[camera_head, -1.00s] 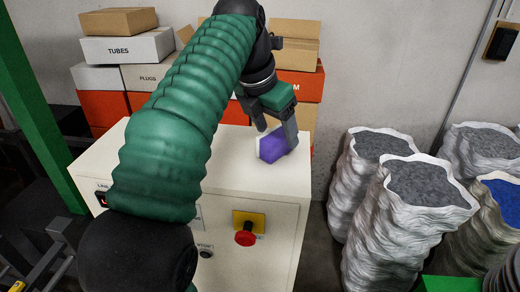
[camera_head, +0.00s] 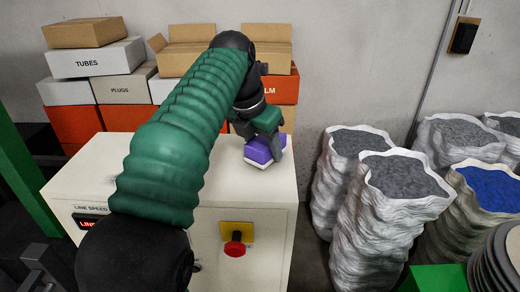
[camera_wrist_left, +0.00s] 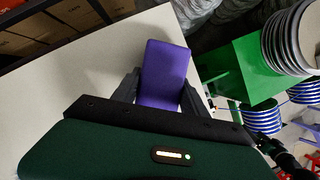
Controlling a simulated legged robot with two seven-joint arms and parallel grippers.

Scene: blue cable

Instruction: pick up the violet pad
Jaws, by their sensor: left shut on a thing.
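The violet pad (camera_head: 259,152) is a small violet block with a white layer on one side. It is between the fingers of my left gripper (camera_head: 264,150), over the right part of the cream cabinet top. In the left wrist view the pad (camera_wrist_left: 164,75) sits between the two dark fingers of my left gripper (camera_wrist_left: 160,93), which are shut on it. I cannot tell for sure whether the pad touches the cabinet top. My right gripper is not in view.
The cream cabinet (camera_head: 270,188) has a red button (camera_head: 235,248) on a yellow plate at its front. Stacked cartons (camera_head: 102,62) stand behind it. White sacks of grey granules (camera_head: 395,215) stand at the right. A green surface (camera_wrist_left: 238,70) shows in the left wrist view.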

